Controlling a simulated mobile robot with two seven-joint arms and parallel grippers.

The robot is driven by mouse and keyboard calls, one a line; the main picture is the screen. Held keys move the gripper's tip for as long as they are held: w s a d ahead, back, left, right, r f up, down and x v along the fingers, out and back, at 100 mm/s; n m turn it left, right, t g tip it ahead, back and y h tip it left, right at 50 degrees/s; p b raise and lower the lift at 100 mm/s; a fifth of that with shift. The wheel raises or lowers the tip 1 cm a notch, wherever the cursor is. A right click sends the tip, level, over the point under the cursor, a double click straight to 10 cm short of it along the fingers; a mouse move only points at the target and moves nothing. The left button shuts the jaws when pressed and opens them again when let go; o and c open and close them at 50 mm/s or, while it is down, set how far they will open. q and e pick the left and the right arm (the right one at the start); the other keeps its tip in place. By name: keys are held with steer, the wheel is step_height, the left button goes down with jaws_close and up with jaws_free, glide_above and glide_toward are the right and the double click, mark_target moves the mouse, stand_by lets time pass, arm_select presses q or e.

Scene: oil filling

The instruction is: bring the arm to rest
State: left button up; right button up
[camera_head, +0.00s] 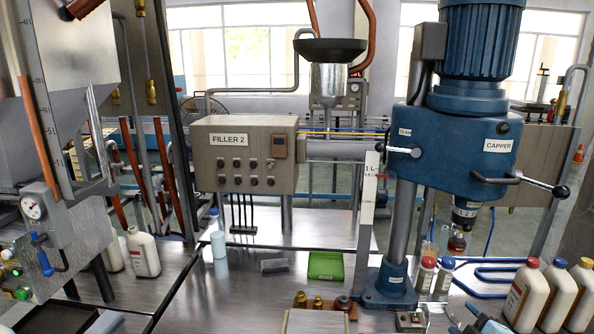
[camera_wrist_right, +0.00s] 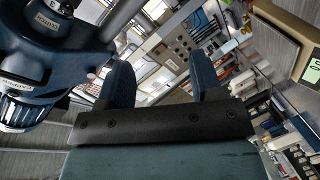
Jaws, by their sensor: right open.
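My right gripper (camera_head: 476,312) shows as a small dark blue-black shape at the bottom edge of the head view, low on the right. In the right wrist view my right gripper (camera_wrist_right: 162,82) has its two blue fingers spread apart, with nothing between them. It is clear of the bottles in the head view. My left gripper does not show.
The blue capper (camera_head: 465,150) stands right of centre on its column. White bottles with coloured caps (camera_head: 528,296) stand right of my right gripper. The filler 2 box (camera_head: 245,155) is behind.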

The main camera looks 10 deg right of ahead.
steer(key=s+a+f+m+g+y, duration=0.2)
steer(key=s+a+f+m, duration=0.2)
steer(key=s+a+f, duration=0.6)
steer(key=s+a+f+m+g+y+p, duration=0.1)
steer(key=s+a+f+m, duration=0.3)
steer(key=s+a+f, duration=0.6)
steer(key=a+g+y, duration=0.1)
steer(key=a, duration=0.4)
steer(key=shift+s+f+g+y, duration=0.25)
steer(key=shift+f+g+y, duration=0.05)
steer(key=shift+o, duration=0.4)
